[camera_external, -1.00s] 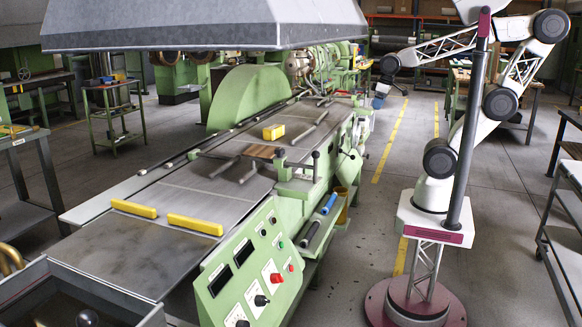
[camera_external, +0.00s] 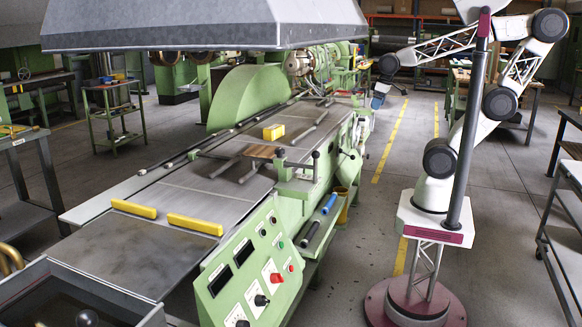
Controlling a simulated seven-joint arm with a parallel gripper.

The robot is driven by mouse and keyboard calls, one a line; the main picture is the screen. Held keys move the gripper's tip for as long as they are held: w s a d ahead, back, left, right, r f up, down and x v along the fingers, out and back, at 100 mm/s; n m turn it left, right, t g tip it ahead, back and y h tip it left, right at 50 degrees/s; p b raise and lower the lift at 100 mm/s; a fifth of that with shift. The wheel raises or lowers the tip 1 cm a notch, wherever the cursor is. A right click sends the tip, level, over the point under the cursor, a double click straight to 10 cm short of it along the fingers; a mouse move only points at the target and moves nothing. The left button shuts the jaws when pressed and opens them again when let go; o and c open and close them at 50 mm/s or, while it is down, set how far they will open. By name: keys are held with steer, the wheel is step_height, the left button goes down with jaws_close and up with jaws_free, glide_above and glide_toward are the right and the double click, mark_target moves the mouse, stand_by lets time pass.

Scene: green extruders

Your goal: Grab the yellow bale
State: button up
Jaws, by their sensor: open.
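A small yellow block (camera_external: 273,132), which looks like the yellow bale, lies on the flat bed of the green machine (camera_external: 258,226), near its middle. Two longer yellow bars also lie on the bed nearer the camera, one on the left (camera_external: 134,208) and one on the right (camera_external: 195,224). My gripper (camera_external: 376,103) is small in the view. It hangs to the right of the machine, clear of the block and farther back. It is open, and I see nothing in it.
Metal bars and a brown plate (camera_external: 262,151) lie close around the block. A grey hood (camera_external: 205,25) hangs over the machine at the upper left. The floor between the machine and my base is mostly clear.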

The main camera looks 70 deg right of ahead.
steer(key=w+d+m+g+y, duration=0.1)
steer(key=w+d+m+y, duration=0.35)
steer(key=w+m, duration=0.4)
steer(key=w+d+m+y, duration=0.3)
steer(key=w+d+m, duration=0.2)
steer(key=w, duration=0.6)
steer(key=w+d+f+m+t+y, duration=0.3)
steer(key=w+d+m, duration=0.25)
steer(key=d, duration=0.55)
steer(key=w+d+f+m+t+y, duration=0.2)
steer(key=w+d+f+m+t, duration=0.25)
steer(key=d, duration=0.65)
steer(key=n+g+y, duration=0.1)
steer(key=n+g, duration=0.1)
steer(key=g, duration=0.3)
glide_toward(278, 125)
steer(key=shift+w+a+f+n+g, duration=0.2)
steer(key=shift+w+a+n+g, duration=0.3)
steer(key=shift+a+n+g, duration=0.1)
steer(key=shift+w+a+f+n+g, duration=0.2)
steer(key=shift+w+a+n+g, duration=0.25)
steer(key=shift+a+n+g, duration=0.1)
steer(key=shift+w+a, duration=0.1)
steer(key=shift+a, duration=0.15)
steer(key=shift+a, duration=0.1)
steer(key=shift+x, duration=1.25)
